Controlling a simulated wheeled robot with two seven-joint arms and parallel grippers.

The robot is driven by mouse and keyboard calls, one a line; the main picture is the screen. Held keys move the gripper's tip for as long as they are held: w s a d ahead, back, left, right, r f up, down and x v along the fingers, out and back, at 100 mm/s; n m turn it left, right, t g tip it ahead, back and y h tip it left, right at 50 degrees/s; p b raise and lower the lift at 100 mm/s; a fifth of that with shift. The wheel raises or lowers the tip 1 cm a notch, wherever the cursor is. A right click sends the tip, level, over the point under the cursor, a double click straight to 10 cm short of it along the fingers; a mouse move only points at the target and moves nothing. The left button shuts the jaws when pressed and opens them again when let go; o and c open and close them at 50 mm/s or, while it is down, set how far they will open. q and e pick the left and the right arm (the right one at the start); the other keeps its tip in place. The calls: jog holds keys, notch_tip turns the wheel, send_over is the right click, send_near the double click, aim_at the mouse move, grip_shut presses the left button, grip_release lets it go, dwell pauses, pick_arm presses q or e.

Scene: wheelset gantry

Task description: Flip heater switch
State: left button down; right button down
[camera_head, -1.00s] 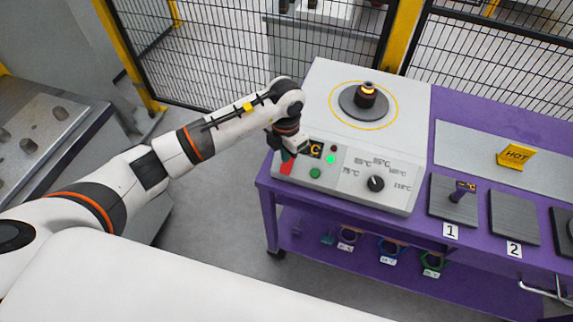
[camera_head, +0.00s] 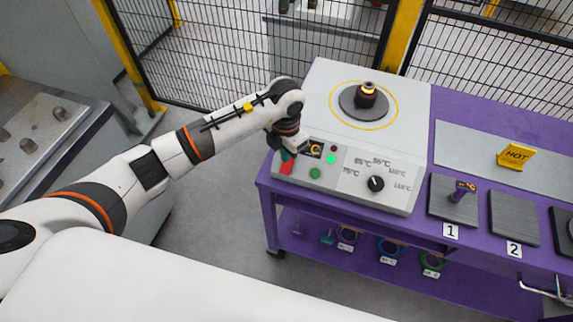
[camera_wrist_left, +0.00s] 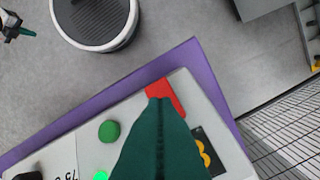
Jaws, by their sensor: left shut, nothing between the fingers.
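The heater (camera_head: 320,90) is a light grey box with a sloped front panel on the purple bench. Its red switch (camera_head: 286,168) is at the panel's left end and also shows in the left wrist view (camera_wrist_left: 172,91). My left gripper (camera_head: 288,155) is shut and empty, its dark green fingers pointing down at the panel. In the left wrist view the fingertips (camera_wrist_left: 160,101) overlap the edge of the red switch; I cannot tell whether they touch it. The fingers hide part of the switch, so its position is unclear. My right gripper is not in view.
Beside the switch are a green button (camera_head: 315,173), a lit green lamp (camera_head: 331,160), a dark red lamp (camera_head: 333,148) and a small display (camera_head: 315,150). A black temperature knob (camera_head: 376,183) is further right. A dark ringed part (camera_head: 367,95) stands on the heater's top.

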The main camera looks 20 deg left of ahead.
aim_at(286, 169)
pick_arm(q)
jog(key=shift+s+f+b, duration=0.1)
jog(key=shift+f+b, duration=1.35)
jog(key=shift+f, duration=0.25)
dwell(0.7)
jog(key=shift+r, duration=0.15)
jog(key=shift+r+p, duration=0.8)
jog(key=shift+r, duration=0.15)
notch_tip(286, 169, up, 5)
jog(key=p, duration=0.3)
jog(key=shift+f, duration=0.1)
